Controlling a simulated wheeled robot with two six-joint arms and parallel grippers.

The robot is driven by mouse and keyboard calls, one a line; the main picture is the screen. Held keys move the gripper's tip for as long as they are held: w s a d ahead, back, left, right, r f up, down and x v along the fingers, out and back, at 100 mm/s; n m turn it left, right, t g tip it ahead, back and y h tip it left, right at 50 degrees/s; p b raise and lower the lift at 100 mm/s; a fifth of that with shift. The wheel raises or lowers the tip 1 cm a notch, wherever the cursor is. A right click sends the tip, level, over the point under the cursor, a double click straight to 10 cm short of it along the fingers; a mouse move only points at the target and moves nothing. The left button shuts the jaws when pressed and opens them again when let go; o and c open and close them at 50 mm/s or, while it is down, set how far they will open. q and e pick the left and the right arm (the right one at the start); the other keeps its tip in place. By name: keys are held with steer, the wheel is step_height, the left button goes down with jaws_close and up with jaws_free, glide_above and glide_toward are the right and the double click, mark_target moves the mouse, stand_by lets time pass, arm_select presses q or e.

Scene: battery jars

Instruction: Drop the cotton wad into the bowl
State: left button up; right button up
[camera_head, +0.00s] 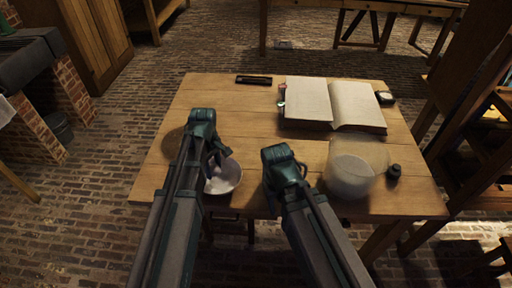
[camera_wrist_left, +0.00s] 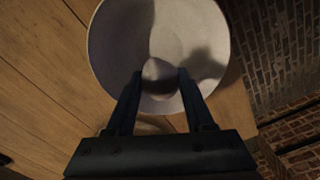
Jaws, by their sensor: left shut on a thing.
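The bowl (camera_head: 231,180) is white and stands on the table near its front edge; it also shows in the left wrist view (camera_wrist_left: 108,40). My left gripper (camera_head: 216,164) is over the bowl. In the left wrist view its fingertips (camera_wrist_left: 160,76) are shut on a small pale wad, the cotton wad (camera_wrist_left: 156,68), held above the bowl's inside. The height above the bowl is hard to tell. In the head view the wad is mostly hidden by the gripper. My right gripper (camera_head: 299,174) is over the table between the bowl and a glass jar; its fingers are too small to read.
The wooden table (camera_head: 240,120) bears an open book (camera_head: 333,103), a dark flat case (camera_head: 254,80) and a small pale-topped item (camera_head: 385,97). The glass jar (camera_head: 351,174) with pale contents and a small black stopper (camera_head: 394,171) stand at right.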

arm_select(q)
steer(key=o, duration=1.3)
steer(key=shift+c, duration=0.2)
steer(key=shift+r, duration=0.15)
step_height(320, 180, up, 14)
steer(key=p, duration=1.3)
steer(key=shift+f+p, duration=0.2)
steer(key=shift+p, duration=0.2)
steer(key=shift+s, duration=0.1)
steer(key=s+d+m+y, duration=0.1)
steer(key=s+d+m, duration=0.9)
steer(key=s+m, duration=0.4)
steer(key=shift+d+m, duration=0.2)
steer(key=shift+m, duration=0.7)
